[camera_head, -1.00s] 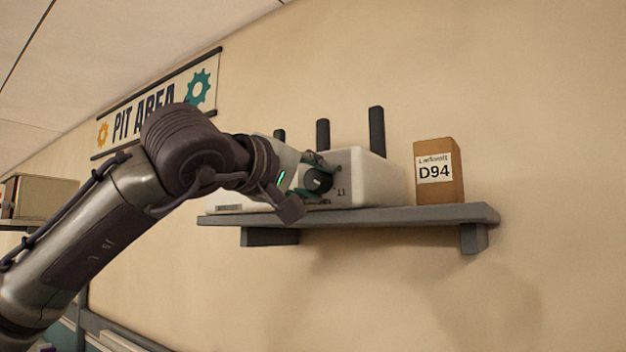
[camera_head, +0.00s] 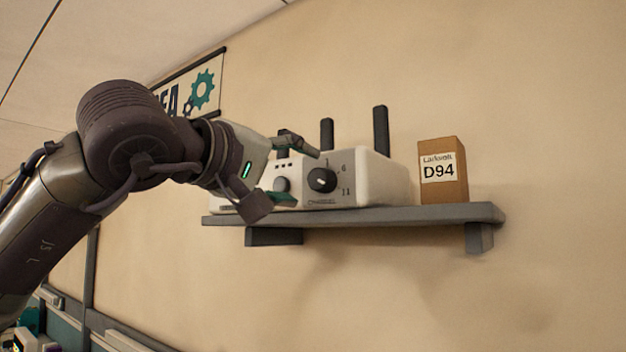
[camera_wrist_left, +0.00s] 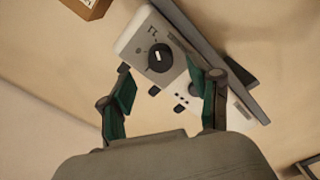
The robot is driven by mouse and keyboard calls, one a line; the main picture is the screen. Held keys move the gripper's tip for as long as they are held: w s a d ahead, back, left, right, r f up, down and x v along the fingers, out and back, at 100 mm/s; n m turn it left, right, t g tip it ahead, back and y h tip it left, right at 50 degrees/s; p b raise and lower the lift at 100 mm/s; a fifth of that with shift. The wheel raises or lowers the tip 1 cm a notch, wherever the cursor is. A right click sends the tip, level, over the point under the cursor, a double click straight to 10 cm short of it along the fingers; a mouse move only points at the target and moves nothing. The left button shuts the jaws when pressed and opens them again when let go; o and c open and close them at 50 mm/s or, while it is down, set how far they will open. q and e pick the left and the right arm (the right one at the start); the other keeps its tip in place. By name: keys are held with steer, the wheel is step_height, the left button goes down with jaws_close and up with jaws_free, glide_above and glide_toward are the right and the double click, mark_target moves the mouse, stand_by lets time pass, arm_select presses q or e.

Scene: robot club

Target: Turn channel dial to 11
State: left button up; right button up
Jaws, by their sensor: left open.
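The channel dial (camera_head: 321,180) is a round black knob with a white mark, on the front of a white router (camera_head: 375,180) on a wall shelf. Printed numbers 1, 6 and 11 stand around it; 11 is at its lower right. I cannot tell surely which number the mark points to. My left gripper (camera_head: 300,173) is open and empty, its green-padded fingers left of the dial and apart from it. In the left wrist view, the dial (camera_wrist_left: 159,57) shows beyond and between the open fingertips (camera_wrist_left: 170,74). My right gripper is not in view.
A gear banner (camera_head: 203,88) hangs behind my arm.

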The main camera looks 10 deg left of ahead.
arm_select(q)
steer(key=v, duration=0.6)
stand_by(0.3)
